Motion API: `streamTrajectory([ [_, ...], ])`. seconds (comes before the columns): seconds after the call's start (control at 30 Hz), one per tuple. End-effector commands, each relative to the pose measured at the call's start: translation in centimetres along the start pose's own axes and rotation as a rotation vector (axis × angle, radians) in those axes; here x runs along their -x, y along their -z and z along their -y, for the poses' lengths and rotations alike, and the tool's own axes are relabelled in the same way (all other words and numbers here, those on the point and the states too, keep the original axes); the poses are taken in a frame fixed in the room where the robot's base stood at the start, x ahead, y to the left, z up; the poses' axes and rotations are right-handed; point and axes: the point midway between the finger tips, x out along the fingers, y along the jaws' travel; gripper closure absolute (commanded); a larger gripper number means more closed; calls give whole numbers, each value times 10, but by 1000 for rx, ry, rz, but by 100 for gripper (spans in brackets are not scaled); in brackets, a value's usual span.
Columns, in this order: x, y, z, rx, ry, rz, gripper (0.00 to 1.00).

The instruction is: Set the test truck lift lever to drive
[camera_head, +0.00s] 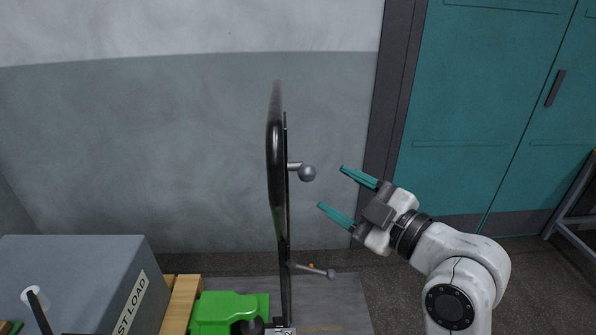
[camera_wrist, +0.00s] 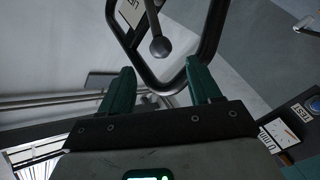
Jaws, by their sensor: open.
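A lever with a round grey ball knob (camera_head: 307,173) sticks out to the right from the tall black frame (camera_head: 276,150) in the head view. The knob also shows in the wrist view (camera_wrist: 160,46), just beyond and between my fingertips, with its stem running up beside a partly cut-off white label (camera_wrist: 131,12). My gripper (camera_head: 331,187) is open and empty, right of the knob and apart from it, its teal fingers pointing up and left. A second, thinner lever (camera_head: 315,269) sticks out lower on the frame. I cannot read any lever's setting.
A grey block marked "TEST LOAD" (camera_head: 85,280) stands at lower left, beside wooden boards (camera_head: 182,303) and a green part (camera_head: 228,312). Teal cabinet doors (camera_head: 480,120) stand behind on the right. The space between gripper and knob is clear.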

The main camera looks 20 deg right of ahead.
Motion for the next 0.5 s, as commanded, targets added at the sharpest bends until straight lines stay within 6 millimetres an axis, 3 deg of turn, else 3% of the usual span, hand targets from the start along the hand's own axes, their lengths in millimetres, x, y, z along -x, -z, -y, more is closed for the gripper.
streamTrajectory([
  [0.5, -82, 1, 0, 0, 4, 2, 37],
])
